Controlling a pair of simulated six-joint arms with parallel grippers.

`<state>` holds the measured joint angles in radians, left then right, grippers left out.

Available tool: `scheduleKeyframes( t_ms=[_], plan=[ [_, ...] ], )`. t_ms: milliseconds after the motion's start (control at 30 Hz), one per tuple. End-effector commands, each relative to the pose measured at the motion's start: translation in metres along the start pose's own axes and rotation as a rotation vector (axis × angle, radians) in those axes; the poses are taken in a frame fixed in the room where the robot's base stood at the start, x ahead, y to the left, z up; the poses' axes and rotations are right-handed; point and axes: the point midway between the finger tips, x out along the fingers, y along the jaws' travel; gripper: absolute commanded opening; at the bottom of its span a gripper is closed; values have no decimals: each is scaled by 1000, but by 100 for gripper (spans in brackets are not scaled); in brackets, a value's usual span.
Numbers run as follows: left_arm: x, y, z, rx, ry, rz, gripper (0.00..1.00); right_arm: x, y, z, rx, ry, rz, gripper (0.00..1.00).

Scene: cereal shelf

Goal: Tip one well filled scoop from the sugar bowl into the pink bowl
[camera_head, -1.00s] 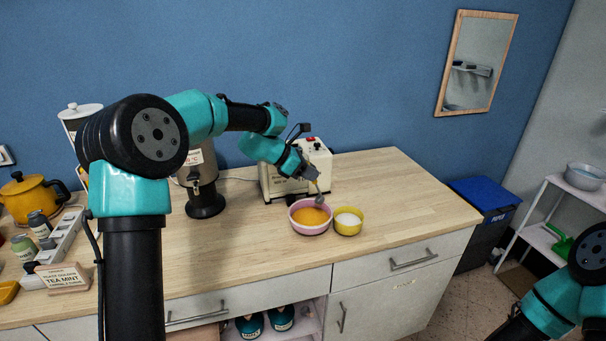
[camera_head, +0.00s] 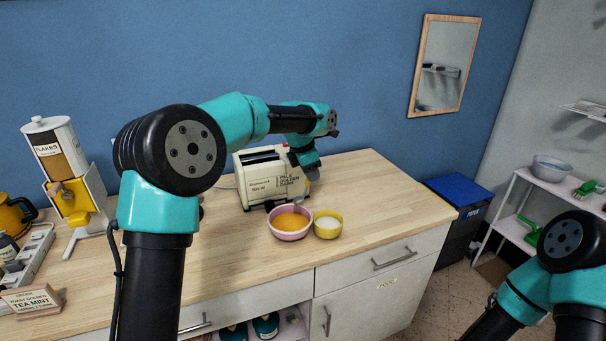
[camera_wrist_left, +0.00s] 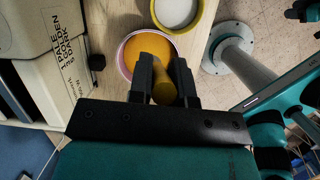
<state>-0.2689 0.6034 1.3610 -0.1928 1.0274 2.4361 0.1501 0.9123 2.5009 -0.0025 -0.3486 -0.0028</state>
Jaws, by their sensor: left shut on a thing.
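The pink bowl (camera_head: 290,236) stands on the wooden counter and holds orange contents. It also shows in the left wrist view (camera_wrist_left: 122,62). The yellow sugar bowl (camera_head: 328,233) with white contents stands right beside it; it is at the top of the left wrist view (camera_wrist_left: 202,20). My left gripper (camera_head: 309,183) is above and behind the two bowls. In the left wrist view its fingers (camera_wrist_left: 163,72) are shut on a yellow-brown scoop handle (camera_wrist_left: 162,90), seen in front of the pink bowl. My right gripper is out of view.
A cream toaster-like appliance (camera_head: 258,185) stands close behind the pink bowl. A flakes dispenser (camera_head: 58,155) and a tea sign (camera_head: 32,301) are at the left. The counter (camera_head: 400,205) is clear to the right of the bowls. A blue bin (camera_head: 458,190) stands beyond its right end.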

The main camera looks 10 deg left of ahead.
Motion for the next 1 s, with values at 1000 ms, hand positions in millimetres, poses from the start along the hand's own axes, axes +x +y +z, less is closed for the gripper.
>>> scheduleKeyframes(
  t_ms=[1000],
  plan=[
    [0,7,26,81,296,41,0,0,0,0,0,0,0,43]
  ],
)
